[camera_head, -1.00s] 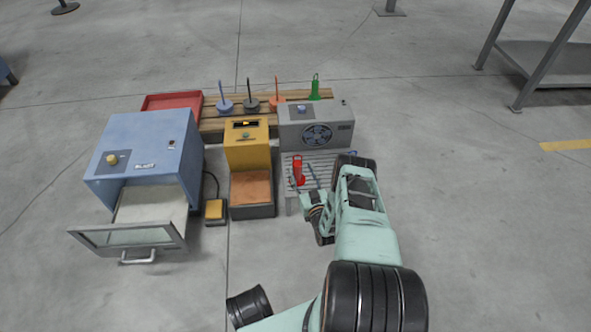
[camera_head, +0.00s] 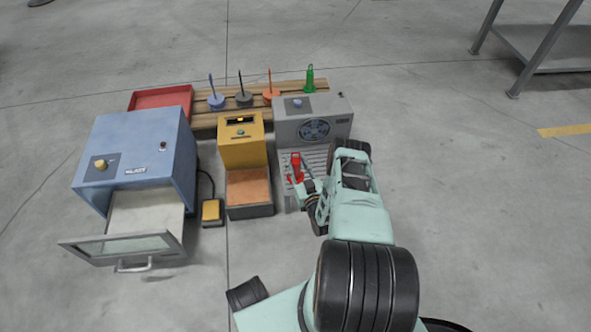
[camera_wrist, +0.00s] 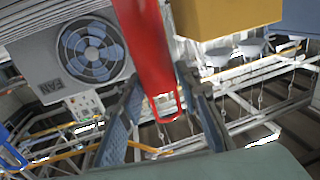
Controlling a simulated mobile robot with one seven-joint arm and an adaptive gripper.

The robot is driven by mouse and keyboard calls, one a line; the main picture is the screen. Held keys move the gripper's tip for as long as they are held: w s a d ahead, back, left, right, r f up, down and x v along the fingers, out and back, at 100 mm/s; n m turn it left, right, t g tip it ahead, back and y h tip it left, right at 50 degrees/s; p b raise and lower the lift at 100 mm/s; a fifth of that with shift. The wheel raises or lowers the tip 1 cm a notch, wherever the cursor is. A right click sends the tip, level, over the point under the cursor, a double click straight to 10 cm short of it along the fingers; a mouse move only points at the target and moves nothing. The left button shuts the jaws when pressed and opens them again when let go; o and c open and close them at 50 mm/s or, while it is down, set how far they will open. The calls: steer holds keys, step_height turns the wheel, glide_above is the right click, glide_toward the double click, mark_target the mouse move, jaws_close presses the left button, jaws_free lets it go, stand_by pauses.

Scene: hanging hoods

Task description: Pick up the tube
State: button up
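The tube appears to be the red piece (camera_head: 296,167), upright on the slatted grey rack in front of the fan unit. In the wrist view the red tube (camera_wrist: 148,45) comes down from the top edge, with a thin red loop at its end. My gripper (camera_head: 304,186) is right beside the tube in the head view. In the wrist view my gripper's two fingers (camera_wrist: 164,108) stand apart, one on each side of the loop end. Gaps show there, and I see no firm grip. My arm hides part of the rack.
The grey fan unit (camera_head: 312,120) stands just behind the rack (camera_head: 316,158). A yellow press (camera_head: 243,148) and a blue oven (camera_head: 137,150) with its door open are to the left. Several pegs and a green piece (camera_head: 309,78) stand on a wooden board behind.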

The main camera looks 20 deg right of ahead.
jaws_close()
steer(key=shift+w+r, duration=0.1)
